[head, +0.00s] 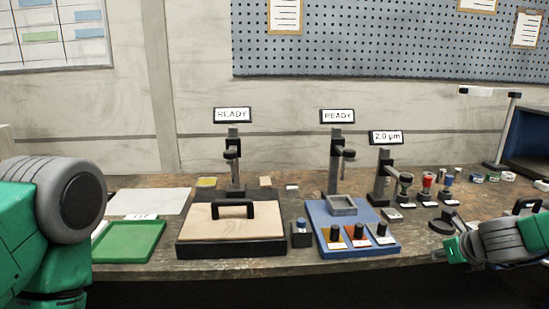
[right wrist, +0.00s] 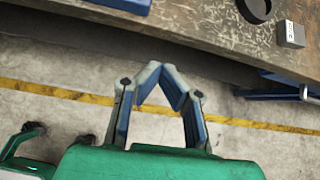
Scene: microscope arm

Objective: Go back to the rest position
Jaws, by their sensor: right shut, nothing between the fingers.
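My right gripper (head: 455,250) is at the right front edge of the workbench in the head view. In the right wrist view its two fingers (right wrist: 158,75) come together at the tips, with nothing between them. It hangs over the concrete floor, just off the bench edge. My left arm shows at the left edge of the head view, but its gripper is out of view. Two stands with READY signs (head: 232,115) (head: 337,116) and a shorter stand with a 2.0 µm sign (head: 386,137) are upright on the bench.
On the bench (head: 290,265) are a green tray (head: 130,243), a wooden-topped box with a black handle (head: 232,225), a blue base with knobs (head: 325,215) and several small colored parts. A black ring (head: 440,223) lies near my right gripper. Floor space in front is open.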

